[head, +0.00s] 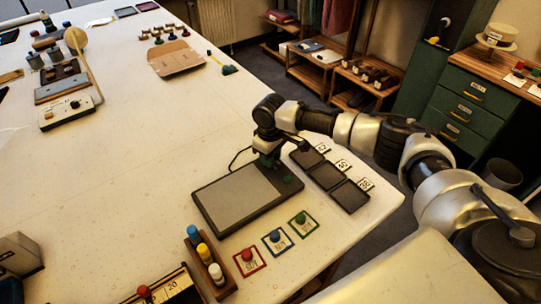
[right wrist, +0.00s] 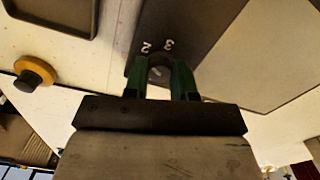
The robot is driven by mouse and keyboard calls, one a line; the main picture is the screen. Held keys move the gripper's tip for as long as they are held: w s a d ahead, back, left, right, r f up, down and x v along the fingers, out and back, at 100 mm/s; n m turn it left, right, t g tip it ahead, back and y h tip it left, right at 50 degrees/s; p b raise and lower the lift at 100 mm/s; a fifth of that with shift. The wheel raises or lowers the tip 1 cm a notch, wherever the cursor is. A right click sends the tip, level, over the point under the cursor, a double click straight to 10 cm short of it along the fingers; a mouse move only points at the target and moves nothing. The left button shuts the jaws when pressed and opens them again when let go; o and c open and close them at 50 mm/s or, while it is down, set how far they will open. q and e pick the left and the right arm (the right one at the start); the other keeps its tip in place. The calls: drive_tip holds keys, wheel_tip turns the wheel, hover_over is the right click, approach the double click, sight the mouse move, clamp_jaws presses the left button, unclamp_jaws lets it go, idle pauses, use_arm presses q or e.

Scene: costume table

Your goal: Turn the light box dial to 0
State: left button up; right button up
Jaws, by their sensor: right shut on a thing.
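The light box (head: 208,212) lies flat on the table, a dark frame around a grey panel (head: 238,196). My right gripper (head: 270,160) is at its far right corner, pointing down. In the right wrist view, its green fingers (right wrist: 160,80) are shut on the dark dial (right wrist: 159,63) on the box's dark border (right wrist: 200,30). The numbers 2 and 3 show beside the dial; the other marks and the pointer's reading are hidden or too small to tell. In the head view the gripper covers the dial. My left gripper is out of view.
Several dark trays (head: 327,175) with number cards lie right of the box. Red (head: 249,263), blue (head: 277,242) and green (head: 302,225) framed cards and a wooden rack (head: 200,262) of bottles stand in front. The table's middle is clear.

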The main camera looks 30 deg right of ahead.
drive_tip(key=n+p, duration=0.2)
drive_tip(key=n, duration=0.5)
drive_tip(key=shift+p, duration=0.3)
drive_tip(key=n, duration=0.3)
drive_tip(key=shift+n, duration=0.3)
drive_tip(key=n, duration=1.2)
drive_tip(key=shift+n, duration=0.4)
drive_tip(key=o, duration=0.9)
